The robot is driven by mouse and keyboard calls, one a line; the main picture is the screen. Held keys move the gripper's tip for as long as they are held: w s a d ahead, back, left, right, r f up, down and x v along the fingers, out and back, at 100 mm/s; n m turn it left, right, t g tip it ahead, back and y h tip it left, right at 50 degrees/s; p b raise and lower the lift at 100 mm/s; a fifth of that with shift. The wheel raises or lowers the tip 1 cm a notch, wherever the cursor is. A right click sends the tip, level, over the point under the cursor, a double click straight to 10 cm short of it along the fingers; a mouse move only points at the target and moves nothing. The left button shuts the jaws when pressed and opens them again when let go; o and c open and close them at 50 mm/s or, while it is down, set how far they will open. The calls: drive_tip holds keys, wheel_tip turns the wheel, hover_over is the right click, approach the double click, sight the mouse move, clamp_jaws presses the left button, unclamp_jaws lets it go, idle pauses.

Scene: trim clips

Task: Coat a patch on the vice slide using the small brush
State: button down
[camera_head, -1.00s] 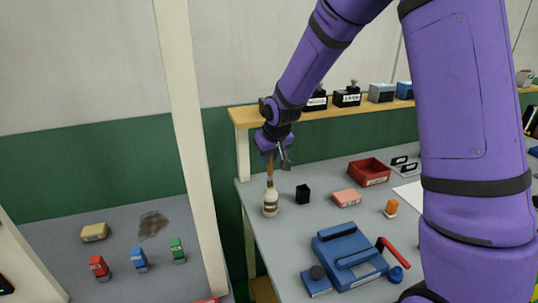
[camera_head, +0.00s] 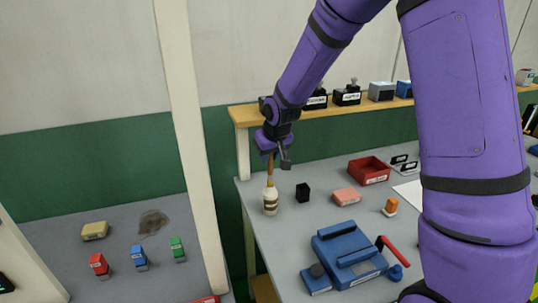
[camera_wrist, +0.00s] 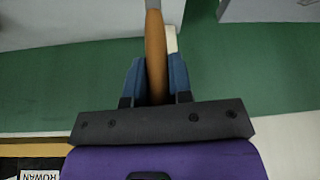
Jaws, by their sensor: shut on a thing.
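My gripper (camera_head: 271,152) is shut on the brown wooden handle of the small brush (camera_head: 270,166). The handle also shows between the blue fingers in the wrist view (camera_wrist: 155,50). The brush points down at a cream bottle with a dark label (camera_head: 270,203), which stands upright near the left end of the workbench. The brush's lower end meets the bottle's mouth; its bristles are hidden, so I cannot tell how deep it sits. The blue vice (camera_head: 346,247) with a red handle (camera_head: 393,252) lies on the bench to the right and nearer the camera.
A black cup (camera_head: 303,193), a pink block (camera_head: 346,197), an orange piece (camera_head: 391,206) and a red tray (camera_head: 369,171) stand on the bench (camera_head: 300,235). A wooden shelf (camera_head: 340,111) runs behind. A pale post (camera_head: 190,140) stands left of the bench.

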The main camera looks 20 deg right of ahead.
drive_tip(key=shift+r, duration=3.5)
